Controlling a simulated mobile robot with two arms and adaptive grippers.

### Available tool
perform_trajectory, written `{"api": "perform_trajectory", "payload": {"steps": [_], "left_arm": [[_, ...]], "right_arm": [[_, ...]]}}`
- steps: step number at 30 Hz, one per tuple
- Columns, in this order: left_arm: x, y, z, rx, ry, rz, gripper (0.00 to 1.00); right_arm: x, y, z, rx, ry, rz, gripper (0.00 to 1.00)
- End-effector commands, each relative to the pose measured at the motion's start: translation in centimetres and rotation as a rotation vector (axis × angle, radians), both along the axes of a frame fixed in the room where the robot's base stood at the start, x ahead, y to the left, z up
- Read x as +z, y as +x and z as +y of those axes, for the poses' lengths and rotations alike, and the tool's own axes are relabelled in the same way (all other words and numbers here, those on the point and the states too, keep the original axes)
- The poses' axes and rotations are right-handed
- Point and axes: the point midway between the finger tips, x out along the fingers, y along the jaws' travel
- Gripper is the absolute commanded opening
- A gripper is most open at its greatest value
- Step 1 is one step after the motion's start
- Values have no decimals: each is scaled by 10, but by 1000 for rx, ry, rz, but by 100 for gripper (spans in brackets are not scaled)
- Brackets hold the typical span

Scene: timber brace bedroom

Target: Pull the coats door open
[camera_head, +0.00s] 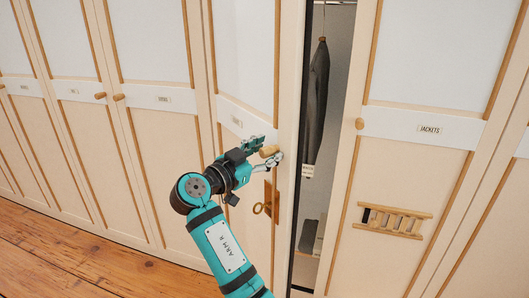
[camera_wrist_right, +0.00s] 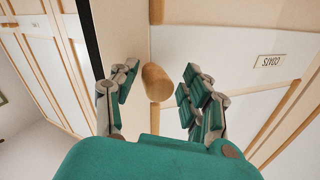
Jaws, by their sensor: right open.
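The coats door (camera_head: 245,60) is a cream panel with timber trim. It stands ajar, with a dark gap along its right edge; its COATS label (camera_wrist_right: 269,62) shows upside down in the wrist view. Its round wooden knob (camera_head: 269,151) is at the right edge. My right gripper (camera_head: 268,150) is open at the knob. In the wrist view the knob (camera_wrist_right: 157,86) lies between the two fingers of the gripper (camera_wrist_right: 158,88), with room beside it. My left gripper is not in view.
A brass key (camera_head: 262,207) sits in a lock plate below the knob. A dark garment (camera_head: 317,100) hangs inside the gap. The jackets door (camera_head: 425,70) to the right has a small wooden rack (camera_head: 393,220). Plank floor (camera_head: 70,260) is clear at lower left.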

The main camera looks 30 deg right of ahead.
Motion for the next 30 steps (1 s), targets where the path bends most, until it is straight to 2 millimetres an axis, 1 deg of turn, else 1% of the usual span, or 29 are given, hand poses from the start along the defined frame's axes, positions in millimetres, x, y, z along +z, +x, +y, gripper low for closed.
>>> {"api": "perform_trajectory", "payload": {"steps": [2, 5, 12, 15, 18, 23, 29, 30], "left_arm": [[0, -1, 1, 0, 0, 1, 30], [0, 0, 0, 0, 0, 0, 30], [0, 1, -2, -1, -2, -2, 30], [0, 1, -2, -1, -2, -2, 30], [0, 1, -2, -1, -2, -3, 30], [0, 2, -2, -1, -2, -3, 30], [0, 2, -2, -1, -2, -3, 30], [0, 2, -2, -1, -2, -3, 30]], "right_arm": [[5, 0, 0, -2, 1, -3, 48], [18, 0, 0, -1, 0, -5, 48], [65, 2, 2, 2, 1, -6, 48], [81, 2, 2, 3, 1, -4, 48], [92, 2, 3, 3, 0, -2, 48], [99, 2, 3, 4, 0, 1, 48], [100, 3, 3, 4, -1, 1, 48], [100, 3, 3, 4, -1, 1, 46]]}}
